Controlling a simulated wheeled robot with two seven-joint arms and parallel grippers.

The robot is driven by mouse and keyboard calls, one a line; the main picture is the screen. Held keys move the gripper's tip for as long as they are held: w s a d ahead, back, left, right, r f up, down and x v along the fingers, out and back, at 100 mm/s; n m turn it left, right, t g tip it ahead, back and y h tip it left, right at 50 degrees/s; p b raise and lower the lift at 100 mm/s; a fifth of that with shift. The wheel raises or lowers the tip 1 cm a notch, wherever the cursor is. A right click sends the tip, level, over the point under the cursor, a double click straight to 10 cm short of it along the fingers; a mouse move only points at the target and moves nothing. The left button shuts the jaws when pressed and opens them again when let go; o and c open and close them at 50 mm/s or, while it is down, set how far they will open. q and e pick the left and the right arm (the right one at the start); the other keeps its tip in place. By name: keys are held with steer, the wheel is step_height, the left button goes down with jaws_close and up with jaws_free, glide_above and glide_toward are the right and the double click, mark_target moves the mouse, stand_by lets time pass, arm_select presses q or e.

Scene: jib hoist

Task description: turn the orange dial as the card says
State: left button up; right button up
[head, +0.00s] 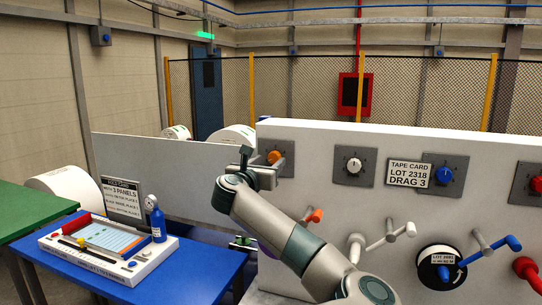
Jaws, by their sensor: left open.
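The orange dial (274,157) sits on a dark square plate at the left end of the white panel (320,135). My left gripper (262,165) is open at this dial, its fingers partly covering the plate. I cannot tell whether the fingers touch the dial or are around it. A card (409,174) on the panel reads "TAPE CARD LOT 2318 DRAG 3". The dial's marks are too small to read. My right gripper is not in view.
A white dial (354,166), a blue dial (443,175) and a red dial (537,184) are further right. Below them, crank handles (390,236) and a black reel (437,270) stick out. A blue table (205,262) at left holds a console (108,248) and blue bottle (156,222).

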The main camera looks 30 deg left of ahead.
mark_target(274, 157)
arm_select(q)
steer(key=shift+p+x, duration=0.3)
steer(key=shift+x, duration=0.95)
steer(key=c, duration=1.1)
steer(key=shift+o, duration=0.2)
